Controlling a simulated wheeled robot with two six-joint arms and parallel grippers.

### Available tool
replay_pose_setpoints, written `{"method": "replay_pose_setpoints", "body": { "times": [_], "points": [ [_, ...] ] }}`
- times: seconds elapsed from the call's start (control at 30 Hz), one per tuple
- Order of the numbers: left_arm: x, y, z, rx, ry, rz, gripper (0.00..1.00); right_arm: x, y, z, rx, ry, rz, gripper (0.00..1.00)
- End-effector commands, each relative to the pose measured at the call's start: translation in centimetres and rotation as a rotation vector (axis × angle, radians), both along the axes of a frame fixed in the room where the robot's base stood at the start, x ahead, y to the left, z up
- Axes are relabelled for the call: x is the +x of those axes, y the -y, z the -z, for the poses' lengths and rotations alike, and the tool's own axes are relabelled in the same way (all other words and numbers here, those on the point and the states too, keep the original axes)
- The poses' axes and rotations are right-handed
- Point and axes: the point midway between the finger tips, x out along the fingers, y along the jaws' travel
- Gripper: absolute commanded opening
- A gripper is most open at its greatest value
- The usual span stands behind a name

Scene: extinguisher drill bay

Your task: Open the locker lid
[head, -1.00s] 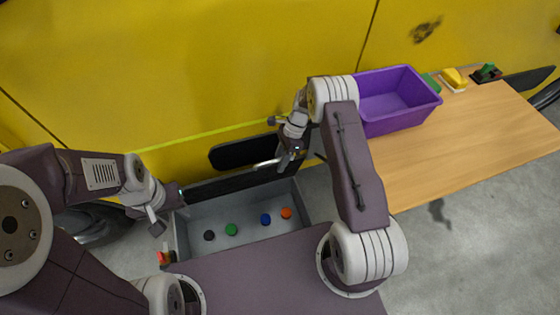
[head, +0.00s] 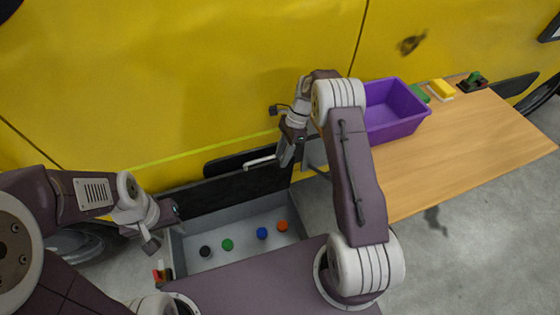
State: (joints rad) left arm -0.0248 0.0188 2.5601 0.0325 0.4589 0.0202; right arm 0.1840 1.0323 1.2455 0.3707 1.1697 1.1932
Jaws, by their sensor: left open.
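The locker (head: 215,259) is a grey open-topped box at the lower middle of the head view. Its dark lid (head: 235,193) stands raised along the far side, with a pale bar handle (head: 260,161) near its upper edge. Inside lie black (head: 205,251), green (head: 227,244), blue (head: 262,233) and orange (head: 282,226) round pieces. My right gripper (head: 286,155) is by the right end of the handle; its jaws are too small to read, and contact is unclear. My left gripper (head: 163,228) is open and empty at the locker's left rear corner.
A wooden table (head: 450,150) stands to the right with a purple bin (head: 395,128) and yellow (head: 441,90) and dark-green (head: 473,82) items at its back. The yellow vehicle (head: 250,70) closes off the back. A small red item (head: 160,272) is left of the locker.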

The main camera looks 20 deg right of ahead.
Motion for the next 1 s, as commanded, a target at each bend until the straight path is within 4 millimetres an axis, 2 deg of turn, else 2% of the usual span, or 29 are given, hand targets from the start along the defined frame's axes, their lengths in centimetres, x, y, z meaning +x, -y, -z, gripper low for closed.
{"method": "replay_pose_setpoints", "body": {
  "times": [0.13,0.17,0.27,0.37,0.4,0.53,0.57,0.63,0.7,0.8,1.0],
  "points": [
    [0.0,0.0,0.0,0.000,0.000,0.000,0.41,0.0,0.0,0.0,0.000,0.000,0.000,0.36],
    [0.0,0.0,0.0,0.000,0.000,0.000,0.41,0.0,0.0,0.0,0.000,0.001,-0.001,0.30],
    [0.0,0.0,0.0,0.000,0.000,0.000,0.41,0.4,0.1,0.2,0.006,0.041,-0.060,0.03],
    [0.0,0.0,0.0,0.000,0.000,0.000,0.41,1.7,1.8,1.7,-0.035,0.196,-0.289,0.00],
    [0.0,0.0,0.0,0.000,0.000,0.000,0.41,2.0,2.9,2.4,-0.070,0.265,-0.425,0.00],
    [0.0,0.0,-0.8,0.000,0.000,0.000,0.41,3.6,4.1,1.8,-0.208,0.474,-0.965,0.00],
    [0.0,0.0,-1.0,0.000,0.000,0.000,0.41,4.0,3.8,1.2,-0.239,0.516,-1.097,0.00],
    [0.0,0.0,-1.9,0.000,0.000,0.000,0.41,4.8,1.9,-1.2,-0.308,0.604,-1.403,0.00],
    [0.0,0.0,-2.5,0.000,0.000,0.000,0.41,4.5,-0.8,-3.6,-0.333,0.644,-1.544,0.00],
    [0.0,0.0,-2.5,0.000,0.000,0.000,0.41,4.8,-2.7,-4.8,-0.336,0.670,-1.575,0.00],
    [0.0,0.0,-2.3,0.000,0.000,0.000,0.41,4.9,-2.9,-3.9,-0.332,0.670,-1.574,0.00]
  ]
}}
